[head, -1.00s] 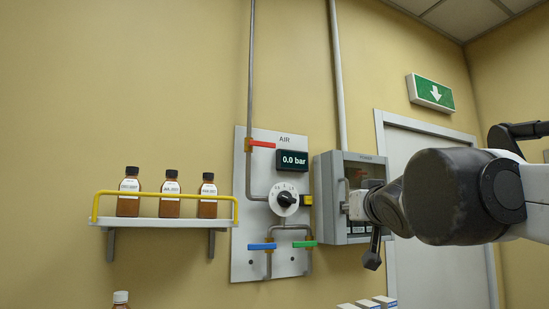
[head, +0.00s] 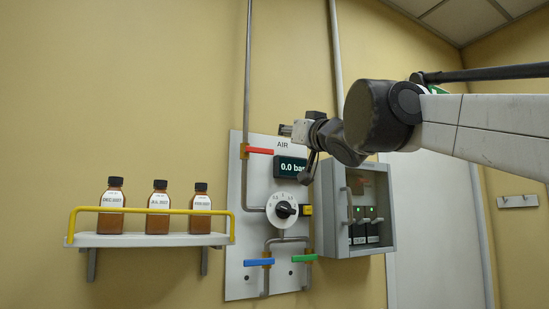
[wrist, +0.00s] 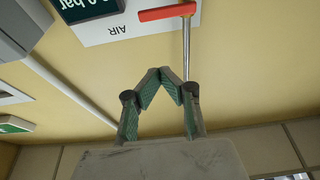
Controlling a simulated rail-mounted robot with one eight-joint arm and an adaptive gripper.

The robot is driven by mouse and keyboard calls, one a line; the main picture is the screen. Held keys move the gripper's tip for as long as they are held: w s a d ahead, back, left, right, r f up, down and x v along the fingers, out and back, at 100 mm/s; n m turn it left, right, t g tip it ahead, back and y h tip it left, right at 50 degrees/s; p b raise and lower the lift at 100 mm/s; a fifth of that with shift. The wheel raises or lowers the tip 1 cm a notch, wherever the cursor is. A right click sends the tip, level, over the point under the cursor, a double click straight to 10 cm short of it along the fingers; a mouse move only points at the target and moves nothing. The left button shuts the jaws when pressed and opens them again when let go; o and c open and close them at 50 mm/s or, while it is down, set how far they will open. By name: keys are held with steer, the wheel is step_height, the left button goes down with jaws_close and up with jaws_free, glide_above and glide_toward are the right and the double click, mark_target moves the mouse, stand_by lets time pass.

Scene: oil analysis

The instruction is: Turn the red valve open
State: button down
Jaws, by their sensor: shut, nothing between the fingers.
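The red valve (head: 259,151) is a flat lever at the upper left of the AIR panel (head: 236,215). It sticks out sideways to the right from the vertical pipe (head: 247,90). The display (head: 290,167) reads 0.0 bar. My gripper (head: 284,129) is in front of the panel's top edge, above and to the right of the red lever in the head view. In the wrist view, my gripper's fingertips (wrist: 159,73) meet with nothing held, and the red lever (wrist: 166,12) lies beyond them at the top, apart from them.
Below are a round dial (head: 286,209), a blue lever (head: 259,262) and a green lever (head: 303,258). A grey cabinet (head: 328,210) stands right of the panel. A shelf (head: 150,240) with brown bottles is at the left.

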step_height(320, 180, up, 4)
steer(key=f+p, duration=0.1)
steer(key=p, duration=0.2)
glide_above(259, 151)
steer(key=d, duration=0.3)
steer(key=shift+s+f+p, duration=0.15)
steer(key=shift+f+p, duration=0.15)
steer(key=shift+f, duration=1.6)
